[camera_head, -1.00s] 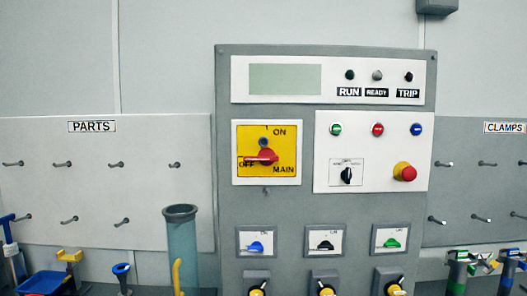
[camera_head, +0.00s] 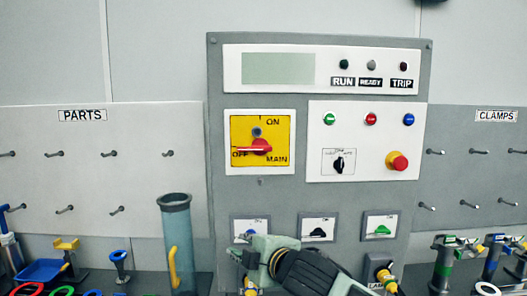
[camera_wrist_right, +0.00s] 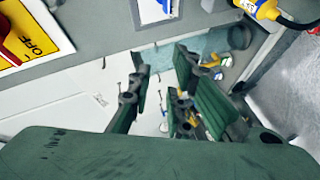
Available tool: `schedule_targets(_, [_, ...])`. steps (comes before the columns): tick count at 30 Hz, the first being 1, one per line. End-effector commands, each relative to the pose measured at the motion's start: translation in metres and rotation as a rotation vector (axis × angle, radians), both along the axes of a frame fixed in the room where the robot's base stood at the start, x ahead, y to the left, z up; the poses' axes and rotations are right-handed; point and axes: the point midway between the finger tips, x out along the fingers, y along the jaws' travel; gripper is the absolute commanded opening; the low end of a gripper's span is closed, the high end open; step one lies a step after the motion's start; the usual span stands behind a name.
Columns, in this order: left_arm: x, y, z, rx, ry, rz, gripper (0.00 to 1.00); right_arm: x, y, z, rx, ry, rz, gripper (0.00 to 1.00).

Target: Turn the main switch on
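The main switch is a red handle (camera_head: 258,148) on a yellow plate (camera_head: 280,130) at the panel's left. The handle lies level, its long end toward OFF on the left; ON is printed above. Part of the yellow plate also shows at the upper left of the right wrist view (camera_wrist_right: 40,22), with OFF readable. My right gripper (camera_head: 243,250) is low in front of the panel, below the main switch and apart from it, pointing left. In the right wrist view its green fingers (camera_wrist_right: 158,98) stand apart with nothing between them. My left gripper is out of view.
The grey panel (camera_head: 220,80) also carries a red emergency button (camera_head: 398,162), a black selector (camera_head: 339,163) and small coloured levers below. A clear tube (camera_head: 176,245) stands left of my gripper. Peg boards flank the panel. The space before the main switch is clear.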

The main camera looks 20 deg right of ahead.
Motion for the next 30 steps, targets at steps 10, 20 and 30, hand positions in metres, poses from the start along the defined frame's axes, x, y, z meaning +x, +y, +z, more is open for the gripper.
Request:
schedule_targets(10, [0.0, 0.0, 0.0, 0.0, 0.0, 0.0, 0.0, 0.038, -0.074, 0.175, -0.243, -0.293, -0.041, 0.18])
schedule_targets(20, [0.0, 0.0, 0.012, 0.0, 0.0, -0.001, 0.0, 0.055, -0.086, 0.206, -0.273, -0.332, -0.055, 0.18])
schedule_targets(30, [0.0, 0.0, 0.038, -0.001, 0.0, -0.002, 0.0, 0.105, -0.081, 0.205, -0.273, -0.333, -0.055, 0.18])
